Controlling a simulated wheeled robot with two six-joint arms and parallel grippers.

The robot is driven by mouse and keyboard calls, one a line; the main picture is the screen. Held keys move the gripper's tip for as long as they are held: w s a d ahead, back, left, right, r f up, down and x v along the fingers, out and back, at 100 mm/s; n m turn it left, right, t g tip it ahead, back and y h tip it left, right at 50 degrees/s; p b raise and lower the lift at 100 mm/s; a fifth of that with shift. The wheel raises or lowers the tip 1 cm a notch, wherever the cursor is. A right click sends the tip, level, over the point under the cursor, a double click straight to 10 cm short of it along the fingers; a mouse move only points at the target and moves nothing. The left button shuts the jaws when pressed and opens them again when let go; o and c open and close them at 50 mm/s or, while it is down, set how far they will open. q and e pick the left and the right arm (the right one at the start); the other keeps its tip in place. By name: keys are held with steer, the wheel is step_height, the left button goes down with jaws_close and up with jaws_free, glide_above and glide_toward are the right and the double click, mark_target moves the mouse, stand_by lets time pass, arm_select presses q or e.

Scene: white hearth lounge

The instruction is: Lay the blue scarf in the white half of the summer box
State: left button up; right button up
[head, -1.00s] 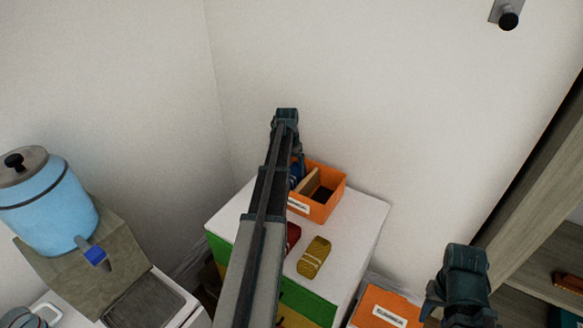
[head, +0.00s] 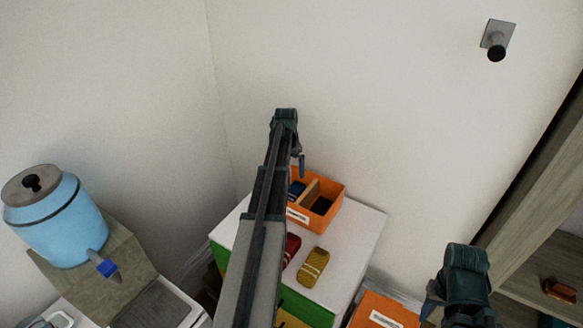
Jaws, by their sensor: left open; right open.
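The blue scarf (head: 297,188) shows as a small folded bundle in the left compartment of an orange box (head: 324,224), partly hidden by my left arm. A tan divider splits this box, and its right compartment looks dark and empty. The label on its front is too small to read, and the left compartment's floor colour is hidden. My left gripper (head: 300,163) is open and empty above the box's back left corner, apart from the scarf. My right gripper (head: 430,306) is open at the lower right, above a second orange box (head: 368,308).
The orange box stands on a white-topped cabinet (head: 358,236) with green and yellow drawers. A red bundle (head: 291,247) and a mustard bundle (head: 313,266) lie in front of it. A blue dispenser (head: 60,225) stands left; wooden shelving (head: 540,190) rises right.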

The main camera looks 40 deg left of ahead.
arm_select(q)
step_height(320, 180, up, 7)
steer(key=p, duration=0.6)
steer(key=shift+s+r, duration=0.2)
steer(key=shift+s, duration=0.25)
arm_select(e)
step_height(320, 180, up, 7)
steer(key=shift+r, duration=0.2)
arm_select(q)
steer(key=s+d+f+m+g+b, duration=0.1)
steer(key=s+d+f+b, duration=0.15)
steer(key=d, duration=1.05)
steer(key=s+d+f+m+b, duration=0.1)
steer(key=d+f+b, duration=0.2)
steer(key=d, duration=1.1)
steer(key=s+d+f+m+b, duration=0.1)
steer(key=s+d+f+b, duration=0.1)
steer(key=s+d, duration=0.6)
steer(key=s+d+f+m+y+b, duration=0.1)
steer(key=s+d+f+m+b, duration=0.1)
steer(key=s+d, duration=0.6)
steer(key=d+f+b, duration=0.1)
steer(key=d, duration=0.4)
steer(key=shift+f+g+b, duration=0.3)
steer(key=shift+f, duration=0.1)
arm_select(e)
step_height(320, 180, down, 11)
steer(key=shift+f, duration=0.15)
